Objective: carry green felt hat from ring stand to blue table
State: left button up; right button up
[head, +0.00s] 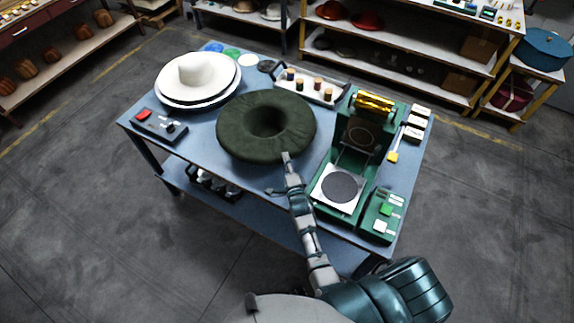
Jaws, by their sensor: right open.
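The green felt hat (266,124) is in the middle of the head view, over the blue table (206,131). Its wide brim spreads flat around a dark hollow in the centre, so the crown seems to point down. No ring stand shows; whatever is under the hat is hidden by the brim. My right gripper (286,158) is open at the brim's near edge, its tip overlapping the brim in the picture. I cannot tell whether it touches the felt. My left gripper is not in view.
A green press (343,188) stands close right of the hat, with a green control box (382,215) beside it. White hats (198,78) are stacked at left behind a switch box (159,125). A tray of spools (310,86) lies behind. Bare table shows front left.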

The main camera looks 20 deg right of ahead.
jog(key=shift+s+a, duration=0.2)
jog(key=shift+s, duration=0.15)
jog(key=s, duration=0.3)
jog(key=s+a, duration=0.1)
jog(key=s, duration=0.2)
jog(key=s+a, duration=0.1)
jog(key=s, duration=0.2)
jog(key=shift+s, duration=1.05)
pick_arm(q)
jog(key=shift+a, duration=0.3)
pick_arm(e)
jog(key=shift+d, duration=0.1)
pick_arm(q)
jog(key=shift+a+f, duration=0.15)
pick_arm(e)
jog(key=shift+a, duration=0.25)
